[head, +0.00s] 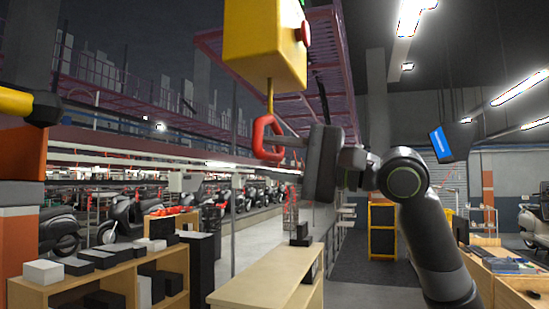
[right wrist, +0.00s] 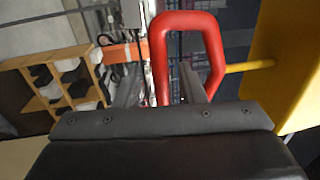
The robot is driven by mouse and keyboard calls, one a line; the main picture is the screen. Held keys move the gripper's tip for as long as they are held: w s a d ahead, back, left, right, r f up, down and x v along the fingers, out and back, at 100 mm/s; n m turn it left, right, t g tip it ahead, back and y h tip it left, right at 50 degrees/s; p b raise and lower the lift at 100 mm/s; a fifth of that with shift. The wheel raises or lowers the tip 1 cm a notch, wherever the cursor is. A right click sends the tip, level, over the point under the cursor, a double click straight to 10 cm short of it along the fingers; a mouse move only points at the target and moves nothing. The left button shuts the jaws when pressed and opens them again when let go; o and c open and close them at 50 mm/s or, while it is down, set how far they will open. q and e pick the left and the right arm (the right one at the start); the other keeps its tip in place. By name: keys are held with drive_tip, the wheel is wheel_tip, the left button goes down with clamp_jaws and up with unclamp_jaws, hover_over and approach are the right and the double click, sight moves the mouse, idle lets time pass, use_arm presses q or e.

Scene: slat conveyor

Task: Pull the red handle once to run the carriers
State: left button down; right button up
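The red handle (head: 259,137) is a closed loop that hangs on a yellow rod below a yellow box (head: 262,45). My right gripper (head: 279,141) reaches it from the right, with its fingers at the loop. In the right wrist view the handle (right wrist: 160,65) stands between the fingers of my right gripper (right wrist: 160,84). One bar of the loop lies between them, with a gap visible on either side, and one finger appears to pass through the loop. The fingers are open. My left gripper is not in view. No carriers can be clearly made out.
A red button (head: 302,34) sits on the yellow box's side. A wooden bench (head: 262,282) stands below the handle, and a shelf with black and white boxes (head: 120,271) is at left. Scooters line the background. A dark floor lane (head: 362,250) is clear.

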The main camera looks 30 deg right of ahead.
drive_tip(key=b+v, duration=0.6)
drive_tip(key=v, duration=0.3)
drive_tip(key=shift+b, duration=0.3)
drive_tip(key=shift+r, duration=0.1)
idle(6.7)
